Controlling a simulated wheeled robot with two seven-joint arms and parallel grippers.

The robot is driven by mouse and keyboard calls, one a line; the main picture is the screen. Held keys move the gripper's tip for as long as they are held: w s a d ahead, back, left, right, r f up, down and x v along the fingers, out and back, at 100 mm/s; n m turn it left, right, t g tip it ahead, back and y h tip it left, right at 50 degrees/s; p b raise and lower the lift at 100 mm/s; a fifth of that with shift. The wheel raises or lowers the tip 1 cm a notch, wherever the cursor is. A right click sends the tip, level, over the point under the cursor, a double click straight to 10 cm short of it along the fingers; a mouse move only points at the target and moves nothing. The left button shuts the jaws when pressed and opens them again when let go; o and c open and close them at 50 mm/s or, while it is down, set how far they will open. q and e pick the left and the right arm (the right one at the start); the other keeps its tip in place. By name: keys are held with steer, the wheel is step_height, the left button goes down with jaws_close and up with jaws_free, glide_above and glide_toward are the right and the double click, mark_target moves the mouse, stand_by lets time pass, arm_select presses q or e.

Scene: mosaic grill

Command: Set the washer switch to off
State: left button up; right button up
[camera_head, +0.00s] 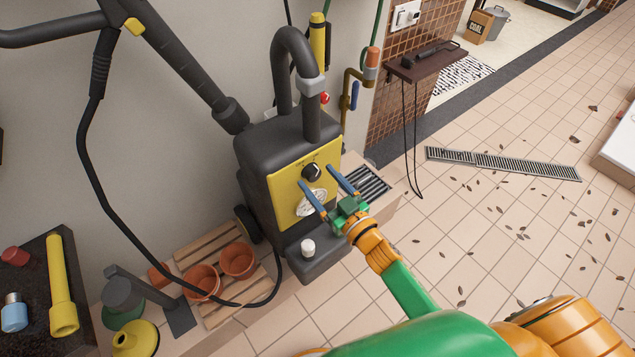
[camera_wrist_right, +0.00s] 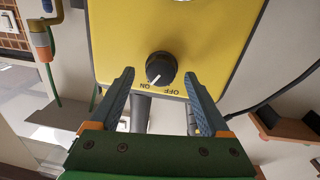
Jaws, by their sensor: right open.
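The pressure washer (camera_head: 276,150) is a dark grey machine with a yellow front panel (camera_head: 285,193), standing by the wall. Its switch is a round black knob (camera_head: 311,172) high on the panel. In the right wrist view the panel is upside down, and the knob (camera_wrist_right: 161,67) has a white pointer mark turned toward the ON label, with OFF beside it. My right gripper (camera_head: 317,175) is open, its blue fingers reaching toward the panel. In the wrist view the fingertips (camera_wrist_right: 158,73) are on either side of the knob, apart from it. My left gripper is out of view.
A round gauge (camera_head: 311,203) sits below the knob. A white cap (camera_head: 308,247) is on the washer's lower front. A black hose (camera_head: 85,150) loops at left, near terracotta pots (camera_head: 237,260). A dark wall shelf (camera_head: 426,62) stands behind. Open tiled floor lies at right.

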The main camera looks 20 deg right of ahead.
steer(key=shift+w+a, duration=0.25)
steer(key=shift+w, duration=0.25)
steer(key=shift+c, duration=0.2)
jaws_close()
steer(key=n, duration=0.3)
steer(key=n+b, duration=0.1)
steer(key=n, duration=0.1)
steer(key=shift+f+n, duration=0.2)
steer(key=shift+n, duration=0.2)
steer(key=n+b, duration=0.1)
steer(key=n, duration=0.5)
steer(key=shift+s+y+b, duration=0.1)
steer(key=shift+y+b, duration=0.3)
steer(key=shift+n, duration=0.4)
